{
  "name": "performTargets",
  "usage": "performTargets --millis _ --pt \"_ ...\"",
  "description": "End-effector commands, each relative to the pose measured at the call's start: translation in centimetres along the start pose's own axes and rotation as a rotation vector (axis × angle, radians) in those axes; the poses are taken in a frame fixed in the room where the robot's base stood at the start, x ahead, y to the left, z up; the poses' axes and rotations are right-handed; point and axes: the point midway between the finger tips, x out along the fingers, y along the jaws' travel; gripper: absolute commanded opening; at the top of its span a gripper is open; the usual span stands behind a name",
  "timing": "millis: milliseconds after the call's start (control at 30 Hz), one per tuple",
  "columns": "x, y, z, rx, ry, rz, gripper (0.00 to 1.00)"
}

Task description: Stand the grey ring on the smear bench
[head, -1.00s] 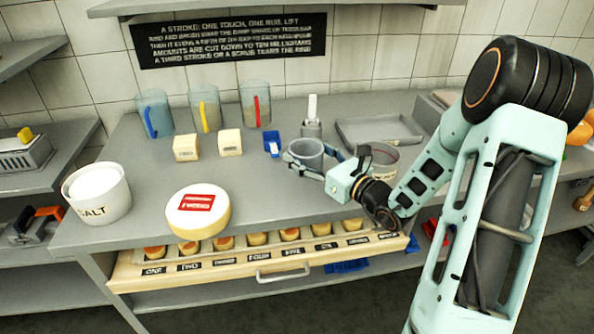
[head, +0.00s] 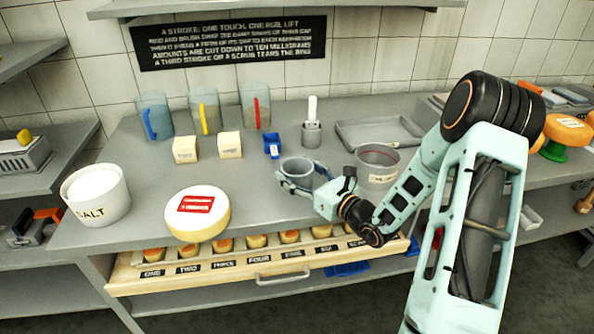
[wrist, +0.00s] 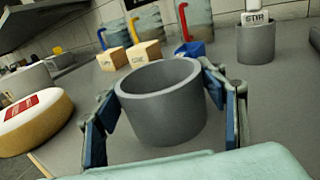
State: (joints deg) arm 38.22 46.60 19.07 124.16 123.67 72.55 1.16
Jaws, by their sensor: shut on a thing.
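The grey ring (head: 296,167), a short hollow cylinder, is upright near the middle of the grey bench (head: 262,198). It also shows large in the wrist view (wrist: 162,112). My gripper (head: 297,181) is shut on it, with one blue-padded finger on each side; the fingers show in the wrist view too (wrist: 165,118). I cannot tell whether the ring's base touches the bench top or hangs just above it.
A cheese wheel (head: 198,218) and a salt pot (head: 97,195) stand at left. Behind are two small blocks (head: 186,149), a blue item (head: 272,145), several jugs (head: 205,112) and a brush holder (head: 311,133). A grey pot (head: 378,160) and tray (head: 380,131) are right. An open drawer (head: 230,270) juts below.

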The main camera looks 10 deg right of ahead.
Motion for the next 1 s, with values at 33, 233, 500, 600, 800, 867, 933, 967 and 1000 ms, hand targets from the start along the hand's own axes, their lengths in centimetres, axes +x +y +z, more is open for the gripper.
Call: performTargets --millis 33,233,500,600,800,867,933,967,1000 --pt "0.0 0.0 -0.3 0.0 0.0 0.0 0.35" --pt "0.0 0.0 -0.9 0.0 0.0 0.0 0.35" --pt "0.0 0.0 -1.2 0.002 0.004 0.0 0.76" --pt "-0.1 0.0 -1.3 0.003 0.006 0.0 0.82" --pt "-0.1 0.1 -1.4 0.004 0.008 0.0 0.82" --pt "-0.1 0.1 -1.4 0.004 0.009 0.0 0.82" --pt "-0.1 0.1 -1.0 0.004 0.009 0.0 0.82" --pt "-0.1 0.1 -0.8 0.004 0.009 0.0 0.82" --pt "-0.1 0.1 -0.4 0.004 0.009 0.0 0.82"
